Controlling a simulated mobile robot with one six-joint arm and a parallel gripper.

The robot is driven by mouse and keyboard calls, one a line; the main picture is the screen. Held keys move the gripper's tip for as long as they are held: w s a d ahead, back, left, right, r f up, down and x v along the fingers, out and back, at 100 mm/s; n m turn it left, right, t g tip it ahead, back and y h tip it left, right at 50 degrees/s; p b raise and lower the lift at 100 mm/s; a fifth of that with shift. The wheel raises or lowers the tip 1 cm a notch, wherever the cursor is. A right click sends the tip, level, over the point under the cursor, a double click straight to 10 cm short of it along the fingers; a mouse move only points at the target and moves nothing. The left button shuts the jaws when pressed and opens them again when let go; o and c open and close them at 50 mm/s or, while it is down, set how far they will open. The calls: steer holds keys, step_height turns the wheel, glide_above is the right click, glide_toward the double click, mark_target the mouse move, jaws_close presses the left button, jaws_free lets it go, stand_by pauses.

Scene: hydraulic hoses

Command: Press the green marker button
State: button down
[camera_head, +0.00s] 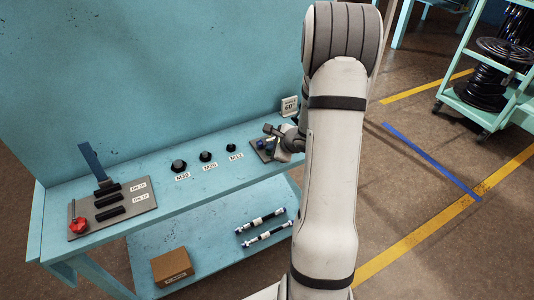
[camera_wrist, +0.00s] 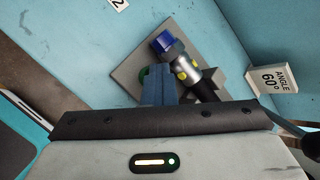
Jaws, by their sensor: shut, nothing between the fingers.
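The green button (camera_wrist: 145,74) shows in the wrist view as a small green patch on a grey plate (camera_wrist: 128,70). My gripper (camera_wrist: 158,72) is shut and empty, with its fingertips just right of the green patch and covering part of it. I cannot tell whether the fingertips touch the button.
A hose fitting with a blue end (camera_wrist: 165,43) and yellow dots lies on the plate, close right of my fingers. An "ANGLE 60°" sign (camera_wrist: 271,79) stands to the right. Black caps (camera_head: 179,165) and a fixture with a red knob (camera_head: 79,224) are farther left on the bench.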

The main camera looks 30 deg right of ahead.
steer(key=shift+s+a+f+b, duration=0.1)
steer(key=shift+s+f+b, duration=0.15)
steer(key=shift+f+b, duration=0.35)
steer(key=shift+s+a+f+b, duration=0.1)
steer(key=shift+s+f+b, duration=0.15)
steer(key=shift+f+b, duration=0.35)
stand_by(0.8)
steer(key=shift+r, duration=0.15)
steer(key=shift+w+r, duration=0.1)
steer(key=shift+r, duration=0.1)
stand_by(0.3)
steer(key=shift+d, duration=0.1)
steer(key=shift+w+r+p, duration=0.15)
steer(key=shift+r+p, duration=0.35)
steer(key=shift+r, duration=0.1)
steer(key=shift+w+r+p, duration=0.15)
steer(key=shift+r+p, duration=0.3)
steer(key=shift+r, duration=0.15)
step_height(320, 180, up, 4)
steer(key=shift+w+d+r+p, duration=0.1)
steer(key=shift+p, duration=1.1)
